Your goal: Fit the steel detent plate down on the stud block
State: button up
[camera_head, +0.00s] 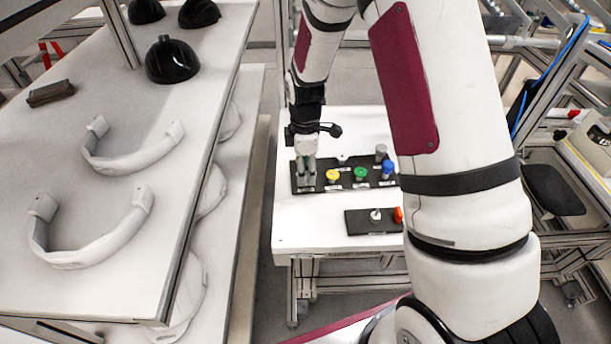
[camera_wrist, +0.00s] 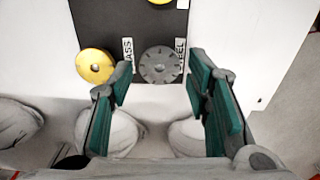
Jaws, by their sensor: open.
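The steel detent plate (camera_wrist: 160,65) is a grey notched disc lying on the black board, beside a partly hidden label ending in "EEL". In the wrist view it lies between and beyond the fingertips of my gripper (camera_wrist: 160,68), which is open and empty. In the head view my gripper (camera_head: 306,168) points down over the left end of the board, and I cannot make out the plate there. The likely stud block is a separate black block (camera_head: 358,224) nearer the front, with a pale upright stud (camera_head: 376,214) on it.
A brass disc (camera_wrist: 96,66) lies left of the steel plate. The black board (camera_head: 345,187) also carries yellow (camera_head: 333,176), green (camera_head: 360,174) and blue (camera_head: 387,168) pieces and a grey cylinder (camera_head: 381,152). An orange piece (camera_head: 398,214) stands by the stud. The white table (camera_head: 310,225) is clear at front left.

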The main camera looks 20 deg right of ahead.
jog(key=shift+f, duration=0.3)
jog(key=shift+f, duration=0.25)
dwell(0.4)
jog(key=c, duration=0.9)
